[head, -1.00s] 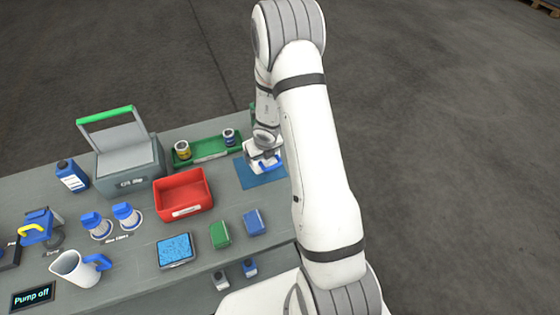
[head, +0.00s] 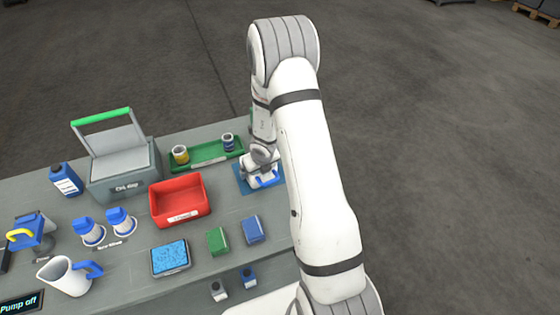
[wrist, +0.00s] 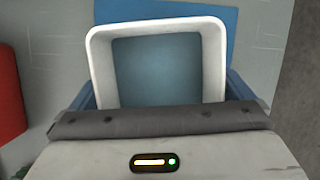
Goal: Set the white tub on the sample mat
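The white tub (wrist: 215,65) is an open, square-rimmed container, seen from above in the wrist view with a dull blue inside. My gripper (wrist: 160,100) has its blue fingers along the tub's left and right sides and appears shut on it. In the head view my gripper (head: 262,174) is over the blue sample mat (head: 241,179), and the tub is largely hidden by the gripper. The mat also shows beyond the tub in the wrist view (wrist: 180,10). I cannot tell whether the tub's base touches the mat.
A red bin (head: 205,206) stands left of the mat. A green tray (head: 200,162) with two small jars lies behind it. Bare grey bench surrounds the mat's front.

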